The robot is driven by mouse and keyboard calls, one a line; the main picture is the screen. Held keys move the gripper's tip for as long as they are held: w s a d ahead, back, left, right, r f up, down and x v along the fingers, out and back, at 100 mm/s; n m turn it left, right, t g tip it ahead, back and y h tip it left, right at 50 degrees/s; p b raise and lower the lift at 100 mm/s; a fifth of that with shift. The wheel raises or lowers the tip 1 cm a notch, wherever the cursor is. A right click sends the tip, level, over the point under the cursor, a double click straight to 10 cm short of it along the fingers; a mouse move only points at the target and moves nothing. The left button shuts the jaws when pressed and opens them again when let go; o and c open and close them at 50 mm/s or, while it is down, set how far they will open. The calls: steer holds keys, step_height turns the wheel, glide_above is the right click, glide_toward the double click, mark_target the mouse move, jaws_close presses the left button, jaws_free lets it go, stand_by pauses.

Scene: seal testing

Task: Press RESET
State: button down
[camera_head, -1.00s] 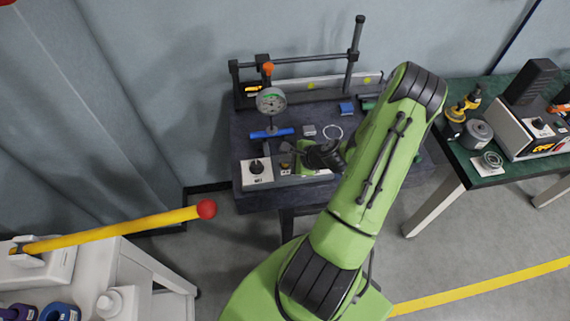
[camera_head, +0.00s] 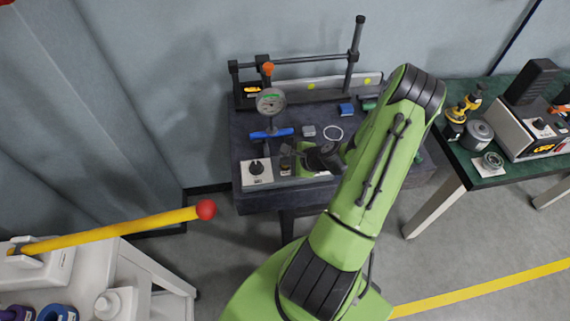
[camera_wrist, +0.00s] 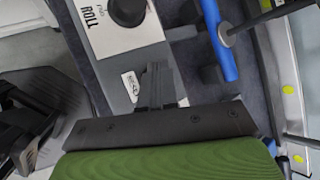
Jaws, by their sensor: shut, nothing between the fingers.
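The grey control strip (camera_head: 312,180) runs along the front edge of the dark bench. At its left end is a white plate with a black knob (camera_head: 257,167); in the wrist view the plate (camera_wrist: 112,45) reads ROLL. A small white label (camera_wrist: 131,86) lies beside the fingers in the wrist view, its text too small to read. A small box-like control (camera_head: 286,167) shows right of the knob plate. I cannot tell which control is RESET. My gripper (camera_wrist: 159,72) is shut and empty above the strip; contact cannot be told. My wrist hides part of the strip.
A dark rail frame (camera_head: 306,60) stands at the back. A ring (camera_head: 333,132) and small blocks lie on the bench. A yellow pole (camera_head: 120,227) juts out at the left.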

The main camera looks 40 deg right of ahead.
mark_target(287, 167)
steer(key=shift+r+p, duration=0.65)
steer(key=shift+r, duration=0.15)
step_height(287, 167, up, 5)
steer(key=p, duration=0.4)
stand_by(0.6)
